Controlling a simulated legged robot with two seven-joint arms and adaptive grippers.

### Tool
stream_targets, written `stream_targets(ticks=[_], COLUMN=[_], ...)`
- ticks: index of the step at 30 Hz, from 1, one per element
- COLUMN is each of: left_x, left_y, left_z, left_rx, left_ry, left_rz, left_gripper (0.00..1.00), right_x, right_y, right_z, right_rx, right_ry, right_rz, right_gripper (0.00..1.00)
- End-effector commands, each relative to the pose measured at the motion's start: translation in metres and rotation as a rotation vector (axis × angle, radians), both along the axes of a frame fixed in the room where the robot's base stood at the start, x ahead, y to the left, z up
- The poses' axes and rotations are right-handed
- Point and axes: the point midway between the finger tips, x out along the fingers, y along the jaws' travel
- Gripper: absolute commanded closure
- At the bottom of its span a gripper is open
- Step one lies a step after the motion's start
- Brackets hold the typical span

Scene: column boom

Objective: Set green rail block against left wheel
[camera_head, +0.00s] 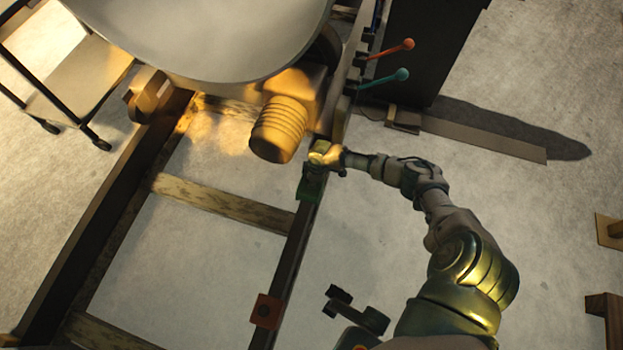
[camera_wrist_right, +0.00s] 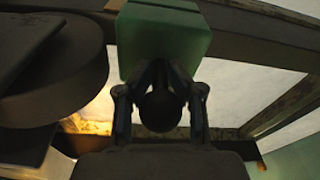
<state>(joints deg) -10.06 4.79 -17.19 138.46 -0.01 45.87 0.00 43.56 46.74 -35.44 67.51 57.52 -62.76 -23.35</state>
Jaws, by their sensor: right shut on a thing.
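The green rail block (camera_head: 311,187) is at the right-hand rail (camera_head: 289,250) in the head view, just below my right gripper (camera_head: 322,160). In the right wrist view the block (camera_wrist_right: 163,40) fills the top middle, and my right gripper (camera_wrist_right: 163,75) is shut on it. I cannot tell whether the block rests on the rail. A large dark round wheel (camera_wrist_right: 55,70) shows left of the block there, apart from it in the picture. In the head view a wheel (camera_head: 147,93) sits on the left-hand rail; the one at the right-hand rail is mostly hidden. My left gripper is not in view.
A big grey tank (camera_head: 215,35) with a yellow ribbed cylinder (camera_head: 279,128) stands over the rails. Red (camera_head: 406,45) and teal (camera_head: 400,75) lever knobs stick out right of it. Wooden ties (camera_head: 225,203) cross between the rails.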

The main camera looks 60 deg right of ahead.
Motion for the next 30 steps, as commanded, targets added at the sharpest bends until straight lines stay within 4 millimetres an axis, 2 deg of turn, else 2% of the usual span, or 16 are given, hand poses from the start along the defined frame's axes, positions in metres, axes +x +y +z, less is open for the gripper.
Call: stream_targets(ticks=[2,3,6,7,15,19,23,30], left_x=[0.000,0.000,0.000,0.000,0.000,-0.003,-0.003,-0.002], left_y=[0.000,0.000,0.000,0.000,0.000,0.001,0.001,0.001], left_z=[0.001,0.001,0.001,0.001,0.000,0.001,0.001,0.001], left_rx=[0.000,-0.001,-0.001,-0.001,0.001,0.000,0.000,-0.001], left_ry=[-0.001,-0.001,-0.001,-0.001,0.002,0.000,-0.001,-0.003], left_rz=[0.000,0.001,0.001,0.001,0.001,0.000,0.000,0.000], left_gripper=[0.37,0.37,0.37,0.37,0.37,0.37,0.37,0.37], right_x=[0.002,0.002,0.002,0.001,-0.001,-0.001,-0.004,-0.009], right_y=[0.000,0.000,0.000,0.000,0.000,-0.001,-0.003,-0.007], right_z=[0.002,0.002,0.002,0.002,-0.001,0.008,0.031,0.085], right_rx=[0.000,0.000,0.000,0.000,0.000,0.000,0.000,-0.001], right_ry=[-0.004,-0.004,-0.004,-0.003,0.004,0.001,0.000,-0.001], right_rz=[0.000,0.000,0.000,0.000,0.000,0.000,0.003,0.002], right_gripper=[1.00,0.63,0.38,0.34,0.34,0.34,0.34,0.34])
